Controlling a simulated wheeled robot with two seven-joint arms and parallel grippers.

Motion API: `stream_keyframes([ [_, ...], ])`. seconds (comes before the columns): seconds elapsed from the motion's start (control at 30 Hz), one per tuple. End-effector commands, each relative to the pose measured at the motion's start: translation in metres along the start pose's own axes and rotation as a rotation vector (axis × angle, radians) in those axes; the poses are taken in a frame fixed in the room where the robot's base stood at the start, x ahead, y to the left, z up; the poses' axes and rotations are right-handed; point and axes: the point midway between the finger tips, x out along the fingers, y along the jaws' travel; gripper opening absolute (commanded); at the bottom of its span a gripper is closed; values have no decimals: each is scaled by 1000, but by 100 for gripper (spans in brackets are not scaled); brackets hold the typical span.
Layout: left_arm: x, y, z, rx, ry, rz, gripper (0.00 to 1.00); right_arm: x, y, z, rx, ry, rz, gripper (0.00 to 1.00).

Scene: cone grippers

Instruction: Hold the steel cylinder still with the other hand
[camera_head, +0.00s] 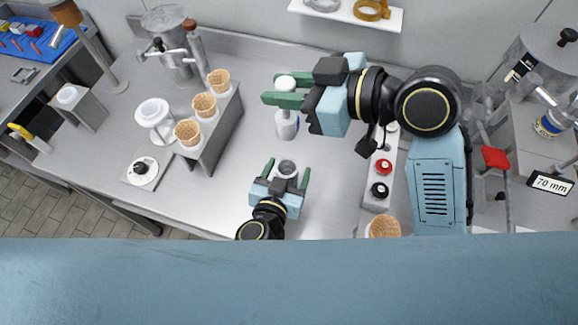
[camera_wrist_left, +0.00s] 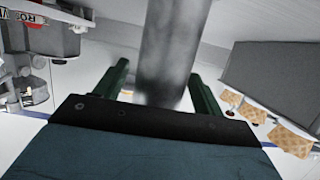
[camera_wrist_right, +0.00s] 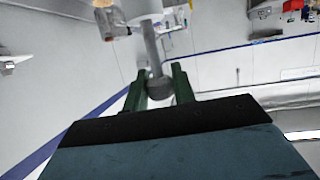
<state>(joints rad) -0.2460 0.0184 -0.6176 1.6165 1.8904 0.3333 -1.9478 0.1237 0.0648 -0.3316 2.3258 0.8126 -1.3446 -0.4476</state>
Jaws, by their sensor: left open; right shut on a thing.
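In the left wrist view the cylinder (camera_wrist_left: 172,50) rises between the fingers, with a gap on each side. My right gripper (camera_head: 282,88) is shut on a white and grey tool (camera_head: 287,126) farther back. In the right wrist view the tool's grey rod (camera_wrist_right: 151,48) runs from a rounded end between the fingers. I cannot tell what the tool's far end touches.
A grey stand (camera_head: 217,130) with several waffle cones is to the left, with a white funnel-like holder (camera_head: 154,114) beside it. A panel with a red button (camera_head: 384,166) and another cone (camera_head: 384,227) are to the right. The counter between is mostly clear.

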Motion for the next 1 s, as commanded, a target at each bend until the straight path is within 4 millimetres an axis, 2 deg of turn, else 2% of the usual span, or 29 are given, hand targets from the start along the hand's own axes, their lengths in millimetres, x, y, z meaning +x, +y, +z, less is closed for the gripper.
stream_keyframes([
  [0.2, 13, 0, 0, -2, 0, 1, 69, 0, 0, 0, 0, 1, 0, 0],
  [0.47, 14, 0, 0, -2, 0, 1, 69, 0, 0, 0, 0, 1, 0, 0],
  [0.97, 14, 0, 0, -1, -1, 1, 4, 0, 0, 0, 0, 1, 0, 0],
  [1.0, 14, 0, 0, -1, -1, 1, 42, 0, 0, 0, 0, 1, 0, 0],
])
